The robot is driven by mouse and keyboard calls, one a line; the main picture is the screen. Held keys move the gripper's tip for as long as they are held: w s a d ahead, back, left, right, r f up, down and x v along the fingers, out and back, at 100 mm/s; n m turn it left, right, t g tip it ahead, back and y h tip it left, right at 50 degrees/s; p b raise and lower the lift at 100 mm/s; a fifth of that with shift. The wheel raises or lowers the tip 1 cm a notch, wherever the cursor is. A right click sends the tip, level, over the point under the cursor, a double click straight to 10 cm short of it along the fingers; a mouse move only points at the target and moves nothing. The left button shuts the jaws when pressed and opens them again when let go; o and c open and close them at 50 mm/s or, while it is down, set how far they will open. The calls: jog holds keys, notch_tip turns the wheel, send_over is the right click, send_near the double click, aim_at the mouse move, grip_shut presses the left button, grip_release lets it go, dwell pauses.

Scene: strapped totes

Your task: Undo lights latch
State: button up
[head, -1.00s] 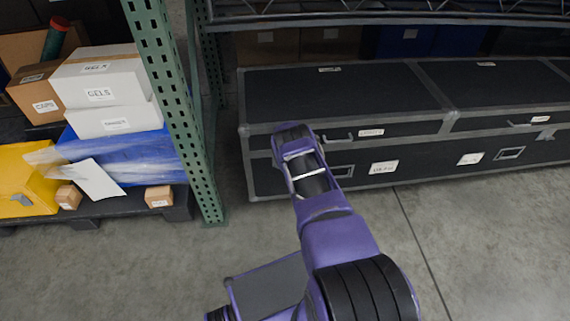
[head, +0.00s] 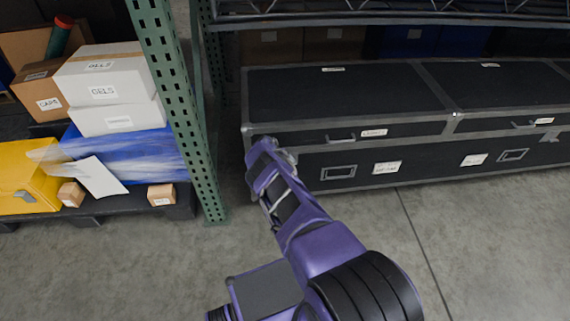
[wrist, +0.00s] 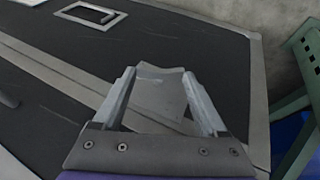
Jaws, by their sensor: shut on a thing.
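A long black case with grey metal edging (head: 420,172) stands on the floor under a shelf. Its left lid (head: 340,95) is down, with a white label (head: 374,132), too blurred to read surely, beside a handle on the front. My gripper (head: 262,148) is at the left end of the case front. In the wrist view my gripper (wrist: 160,76) has a flat grey latch plate (wrist: 160,92) between its fingers, near the case's grey edge strip. The arm hides this latch in the head view, and I cannot tell whether it is still hooked.
A similar grey latch (head: 548,136) is on the right part of the case. A green perforated post (head: 180,100) stands close left of my gripper. Left of it a dark pallet (head: 100,208) bears boxes and a yellow case. Bare floor lies in front.

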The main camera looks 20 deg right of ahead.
jog(key=o, duration=1.3)
jog(key=p+v, duration=0.7)
jog(key=v, duration=1)
jog(key=shift+s+r, duration=0.15)
